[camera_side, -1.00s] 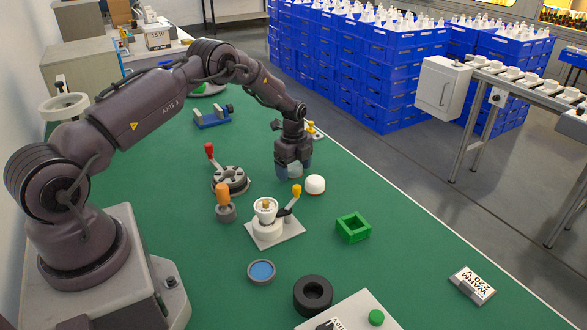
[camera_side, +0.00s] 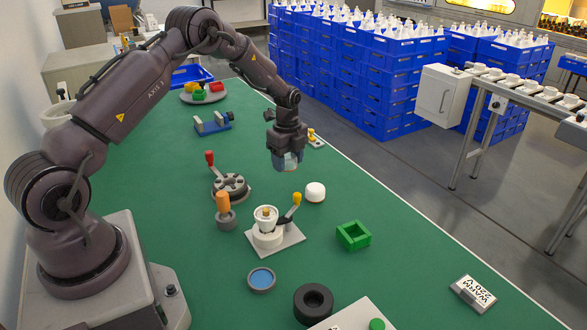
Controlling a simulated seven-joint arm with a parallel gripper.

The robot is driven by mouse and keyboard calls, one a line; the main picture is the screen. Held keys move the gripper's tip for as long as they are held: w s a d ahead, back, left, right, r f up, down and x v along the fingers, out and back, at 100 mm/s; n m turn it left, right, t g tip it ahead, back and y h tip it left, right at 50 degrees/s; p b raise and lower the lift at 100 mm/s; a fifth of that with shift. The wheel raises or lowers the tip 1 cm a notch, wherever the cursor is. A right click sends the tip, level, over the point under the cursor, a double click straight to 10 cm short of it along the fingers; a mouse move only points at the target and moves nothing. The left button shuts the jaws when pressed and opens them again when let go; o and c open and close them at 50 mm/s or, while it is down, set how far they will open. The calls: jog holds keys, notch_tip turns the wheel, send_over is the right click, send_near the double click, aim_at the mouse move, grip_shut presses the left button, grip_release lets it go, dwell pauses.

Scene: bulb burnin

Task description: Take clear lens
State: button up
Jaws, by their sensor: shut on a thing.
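My gripper (camera_side: 286,164) is shut on the clear lens (camera_side: 291,160), a pale, see-through piece between the fingertips. The fingers hide much of it. The gripper points down and holds the lens above the green table, behind and to the left of a white domed piece (camera_side: 315,192). The lens looks clear of the table and touches nothing but the fingers.
A white socket stand (camera_side: 268,234) with a yellow-knobbed lever is in front. A red-handled round fixture (camera_side: 230,187), orange-topped peg (camera_side: 224,208), green square frame (camera_side: 354,235), blue-centred dish (camera_side: 262,279) and black ring (camera_side: 313,302) stand around it.

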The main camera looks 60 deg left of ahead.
jog(key=s+d+r, duration=0.4)
jog(key=s+r, duration=0.6)
jog(key=r, duration=0.1)
jog(key=shift+d, duration=0.3)
